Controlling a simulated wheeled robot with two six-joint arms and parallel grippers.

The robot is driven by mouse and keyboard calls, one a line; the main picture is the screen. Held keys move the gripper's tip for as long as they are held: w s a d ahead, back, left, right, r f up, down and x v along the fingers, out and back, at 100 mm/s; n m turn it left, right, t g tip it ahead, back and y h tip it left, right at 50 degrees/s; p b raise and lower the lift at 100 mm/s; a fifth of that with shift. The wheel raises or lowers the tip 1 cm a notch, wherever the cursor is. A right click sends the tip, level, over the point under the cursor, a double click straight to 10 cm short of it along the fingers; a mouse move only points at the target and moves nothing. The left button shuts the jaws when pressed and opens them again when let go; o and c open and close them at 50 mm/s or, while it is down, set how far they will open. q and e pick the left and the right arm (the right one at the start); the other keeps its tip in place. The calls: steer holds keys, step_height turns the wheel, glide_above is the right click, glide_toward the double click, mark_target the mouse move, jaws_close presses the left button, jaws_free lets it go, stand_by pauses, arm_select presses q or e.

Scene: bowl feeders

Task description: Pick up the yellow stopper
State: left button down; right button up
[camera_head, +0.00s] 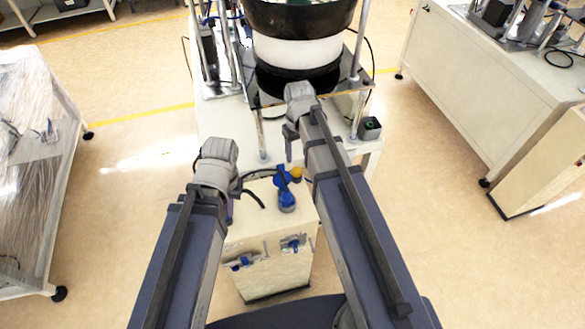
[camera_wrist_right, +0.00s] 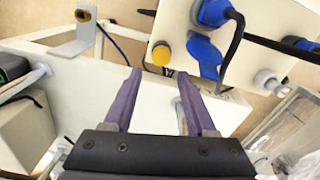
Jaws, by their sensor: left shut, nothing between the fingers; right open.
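The yellow stopper (camera_head: 296,172) is a small round knob on top of the cream box, beside a blue plug. It also shows in the right wrist view (camera_wrist_right: 161,54), just beyond the fingertips. My right gripper (camera_wrist_right: 159,74) is open, with two purple fingers apart and nothing between them. The stopper lies ahead of the gap and apart from the fingers. In the head view my right gripper (camera_head: 288,151) is above and slightly left of the stopper. My left gripper (camera_head: 229,210) is left of the box, shut and empty, its fingers partly hidden by the wrist.
The cream box (camera_head: 245,226) carries blue connectors (camera_head: 286,195) and black cables close to the stopper. Behind it a white table (camera_head: 228,122) holds a large bowl feeder (camera_head: 297,52) on metal posts. A metal bracket (camera_wrist_right: 77,40) stands at upper left in the wrist view.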

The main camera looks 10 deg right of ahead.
mark_target(297, 170)
arm_select(q)
steer(key=shift+f+b, duration=1.3)
steer(key=shift+b, duration=0.05)
arm_select(e)
steer(key=shift+f, duration=1.35)
arm_select(q)
step_height(297, 170, down, 5)
steer(key=b, duration=0.5)
steer(key=shift+f, duration=0.15)
arm_select(e)
step_height(297, 170, down, 5)
steer(key=shift+s+a+f, duration=0.1)
steer(key=shift+f, duration=0.05)
steer(key=shift+c, duration=0.4)
jaws_close()
